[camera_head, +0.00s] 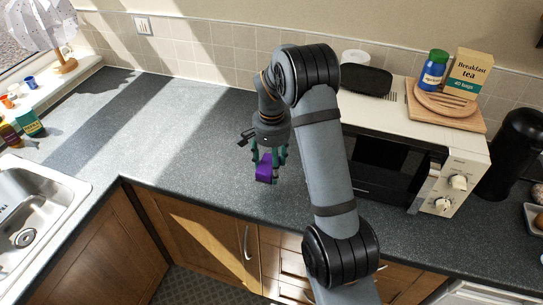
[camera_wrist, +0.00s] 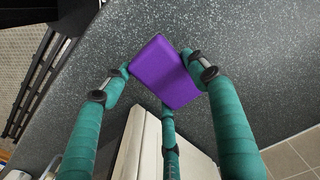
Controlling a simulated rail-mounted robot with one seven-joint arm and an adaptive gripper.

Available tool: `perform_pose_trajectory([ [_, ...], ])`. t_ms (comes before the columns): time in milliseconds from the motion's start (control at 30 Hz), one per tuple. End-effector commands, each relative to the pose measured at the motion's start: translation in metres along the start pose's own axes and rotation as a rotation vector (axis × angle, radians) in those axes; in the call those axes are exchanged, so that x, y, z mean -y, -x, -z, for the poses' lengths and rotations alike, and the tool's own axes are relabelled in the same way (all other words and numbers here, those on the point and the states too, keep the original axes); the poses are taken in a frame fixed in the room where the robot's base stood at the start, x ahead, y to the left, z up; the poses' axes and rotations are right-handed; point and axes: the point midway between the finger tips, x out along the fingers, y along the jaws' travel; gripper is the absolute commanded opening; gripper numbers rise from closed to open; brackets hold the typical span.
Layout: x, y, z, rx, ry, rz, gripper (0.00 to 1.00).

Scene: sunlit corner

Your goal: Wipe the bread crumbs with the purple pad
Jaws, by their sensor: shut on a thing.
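The purple pad (camera_head: 265,168) is a small block held in the fingers of my gripper (camera_head: 269,160), over the grey speckled worktop (camera_head: 190,140). In the wrist view the pad (camera_wrist: 163,72) sits tilted between the teal fingertips, with its broad face showing. The fingers are shut on it. The head view suggests the pad is above the worktop, but the exact gap is unclear. I cannot make out any bread crumbs in either view; some of the worktop is hidden behind my arm.
A white microwave (camera_head: 464,171) stands right of my gripper, with a wooden board (camera_head: 470,121), a tea box (camera_head: 468,76) and a jar (camera_head: 432,71) on top. The sink (camera_head: 35,200) is at the left. The worktop left of my gripper is clear, crossed by sunlight and shadow.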

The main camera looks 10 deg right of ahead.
Motion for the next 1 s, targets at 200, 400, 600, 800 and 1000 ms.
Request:
perform_pose_trajectory([
  [200, 0.0, 0.02, 0.0, 0.001, -0.001, 0.0, 0.38],
  [400, 0.0, 0.022, 0.0, 0.001, -0.002, 0.0, 0.38],
  [600, 0.0, 0.021, 0.0, 0.001, -0.002, 0.0, 0.38],
  [800, -0.001, 0.021, 0.0, 0.0, -0.002, 0.0, 0.38],
  [1000, -0.014, 0.041, -0.014, -0.004, 0.028, 0.003, 0.38],
])
